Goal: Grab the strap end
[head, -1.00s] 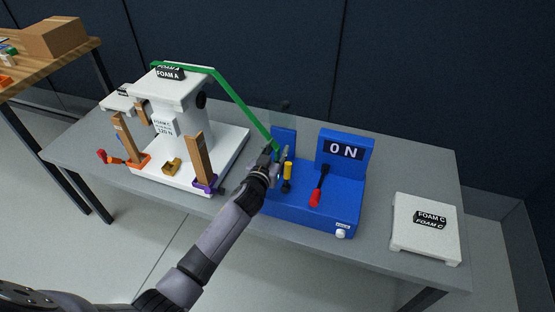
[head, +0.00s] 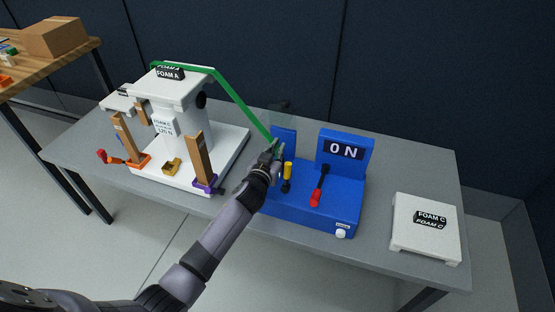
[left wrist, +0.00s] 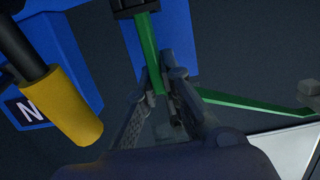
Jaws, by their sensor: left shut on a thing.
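The green strap (head: 240,103) runs from the top of the white FOAM A stand (head: 182,92) down to the left end of the blue unit (head: 328,198). My left gripper (head: 276,150) is at the strap's lower end, by the blue unit's upright plate. In the left wrist view, the green strap (left wrist: 147,50) hangs from a dark clip and passes between the fingers of my left gripper (left wrist: 162,95). The fingers are shut on it. Another length of strap stretches to the right there. The very tip of the strap is hidden by the fingers. My right gripper is not in view.
The blue unit carries a yellow-handled lever (head: 287,171), a red-handled lever (head: 316,197) and a display reading 0 N (head: 344,150). A white FOAM C block (head: 426,240) lies at the right. Brown posts (head: 201,158) stand around the white stand. Grey tabletop (head: 382,185) is bare between unit and block.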

